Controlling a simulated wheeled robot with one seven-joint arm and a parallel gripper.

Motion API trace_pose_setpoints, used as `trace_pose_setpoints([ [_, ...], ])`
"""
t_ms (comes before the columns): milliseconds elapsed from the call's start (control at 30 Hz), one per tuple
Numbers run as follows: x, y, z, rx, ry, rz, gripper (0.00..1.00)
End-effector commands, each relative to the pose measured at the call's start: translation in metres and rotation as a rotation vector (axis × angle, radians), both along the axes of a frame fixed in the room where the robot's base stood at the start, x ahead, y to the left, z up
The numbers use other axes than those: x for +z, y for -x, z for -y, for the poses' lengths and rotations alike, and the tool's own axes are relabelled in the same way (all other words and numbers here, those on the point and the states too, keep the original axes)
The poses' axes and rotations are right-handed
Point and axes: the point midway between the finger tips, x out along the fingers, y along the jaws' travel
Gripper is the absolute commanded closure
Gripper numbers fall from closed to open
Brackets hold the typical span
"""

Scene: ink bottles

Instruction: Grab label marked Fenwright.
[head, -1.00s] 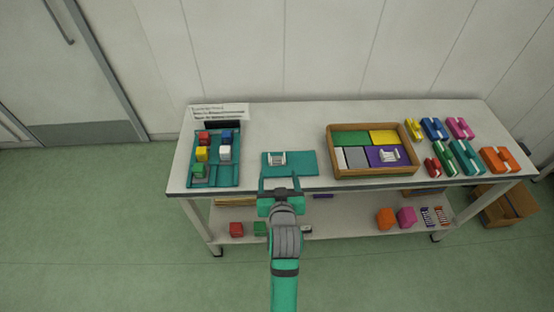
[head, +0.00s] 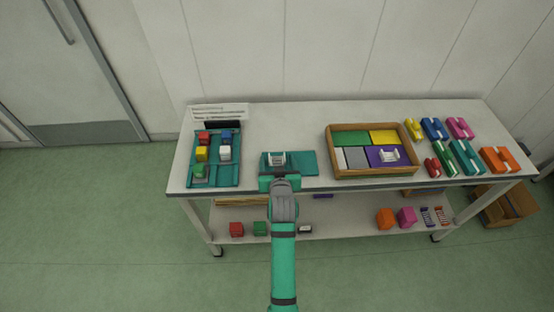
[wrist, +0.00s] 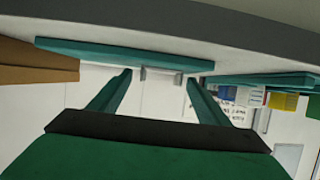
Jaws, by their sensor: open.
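A small white label piece with grey upright ends (head: 277,157) rests on the teal mat (head: 304,163) near the table's front edge. It also shows in the wrist view (wrist: 160,72), in line between my fingertips. Any name on it is too small to read, so I cannot tell whether it is marked Fenwright. A similar white piece (head: 389,156) lies on the purple section of the wooden tray. My gripper (wrist: 159,77) is open and empty, close in front of the label piece; in the head view my wrist hides the mat's front edge. Contact cannot be told.
The wooden tray (head: 330,148) stands to the right, with several coloured blocks (head: 464,156) beyond it. A teal tray (head: 216,182) of coloured cubes and a printed card (head: 218,111) stand left. Bare tabletop (head: 285,125) lies behind the mat. A lower shelf holds more blocks.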

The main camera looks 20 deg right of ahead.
Motion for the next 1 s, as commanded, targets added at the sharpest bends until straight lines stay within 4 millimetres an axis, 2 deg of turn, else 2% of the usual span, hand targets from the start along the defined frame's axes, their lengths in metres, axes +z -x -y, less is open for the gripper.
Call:
trace_pose_setpoints([
  [267,-0.002,-0.004,0.001,0.000,0.000,0.000,0.30],
  [300,-0.002,-0.004,0.001,0.000,0.000,0.000,0.34],
  [467,-0.002,-0.004,0.001,0.000,0.000,0.000,0.73],
  [833,0.000,-0.004,0.001,0.000,0.000,0.001,0.73],
  [1000,0.012,-0.004,0.001,0.000,0.001,0.002,0.73],
])
